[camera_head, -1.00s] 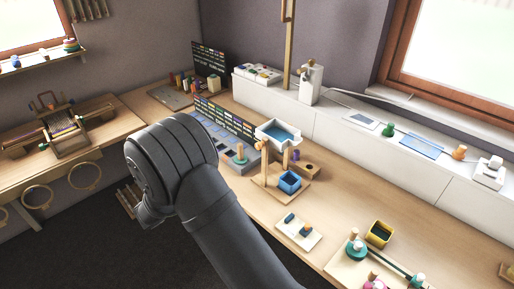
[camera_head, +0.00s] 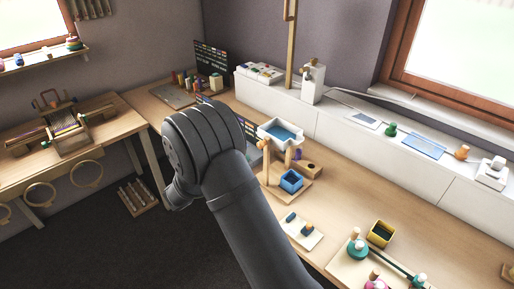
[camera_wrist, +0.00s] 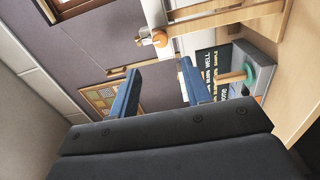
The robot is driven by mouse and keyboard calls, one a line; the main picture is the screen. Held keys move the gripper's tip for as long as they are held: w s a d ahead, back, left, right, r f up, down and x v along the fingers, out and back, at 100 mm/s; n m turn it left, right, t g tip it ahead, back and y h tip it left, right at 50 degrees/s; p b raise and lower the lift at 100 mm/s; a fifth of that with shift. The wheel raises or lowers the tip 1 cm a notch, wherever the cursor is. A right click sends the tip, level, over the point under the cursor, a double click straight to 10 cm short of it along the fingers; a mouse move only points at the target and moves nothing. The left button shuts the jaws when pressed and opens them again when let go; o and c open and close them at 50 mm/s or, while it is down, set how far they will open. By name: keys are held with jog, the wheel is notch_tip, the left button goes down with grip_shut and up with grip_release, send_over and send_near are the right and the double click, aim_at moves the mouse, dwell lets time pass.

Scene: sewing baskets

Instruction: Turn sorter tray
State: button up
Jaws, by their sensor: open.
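A white tray with a blue inside (camera_head: 268,128), likely the sorter tray, is held up on a wooden stand (camera_head: 273,188) on the bench. Orange knobs show near its sides, and a blue open box (camera_head: 291,182) stands below it. My arm's dark wrist is left of the stand in the head view, and my gripper is hidden there. In the wrist view my gripper (camera_wrist: 162,82) is open, its two blue fingers apart with nothing between them. An orange knob (camera_wrist: 159,38) and wooden parts show beyond the fingers, apart from them.
A white ledge (camera_head: 345,125) runs behind.

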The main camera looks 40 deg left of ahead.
aim_at(259, 146)
jog(key=w, duration=1)
jog(key=shift+w, duration=0.4)
grip_shut()
